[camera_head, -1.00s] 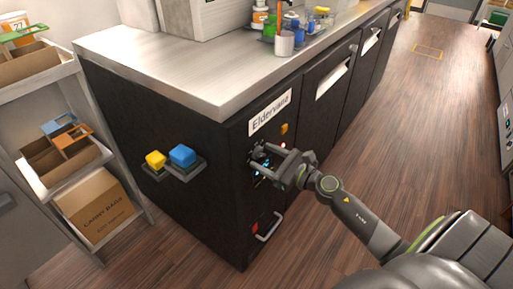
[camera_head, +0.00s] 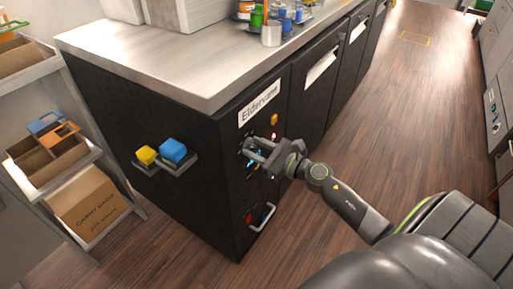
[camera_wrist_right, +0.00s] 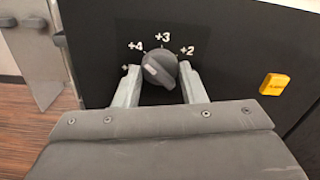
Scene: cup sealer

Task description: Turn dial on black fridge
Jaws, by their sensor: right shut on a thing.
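The black fridge (camera_head: 215,170) stands under a steel counter, with an "Eldervane" label on its front panel. Its dark round dial (camera_wrist_right: 159,68) shows in the right wrist view, with +4, +3 and +2 marked around it. The dial's light mark points to the left, below +4. My right gripper (camera_wrist_right: 157,85) has one finger on each side of the dial and is shut on it. In the head view the right gripper (camera_head: 252,148) is at the front panel and hides most of the dial. My left gripper is not in view.
An orange button (camera_wrist_right: 273,84) is right of the dial. A metal handle (camera_head: 262,217) sits low on the panel. Blue and yellow blocks (camera_head: 172,150) stick out on the fridge's side. A shelf with boxes (camera_head: 60,150) stands at left. Open wooden floor (camera_head: 390,130) lies to the right.

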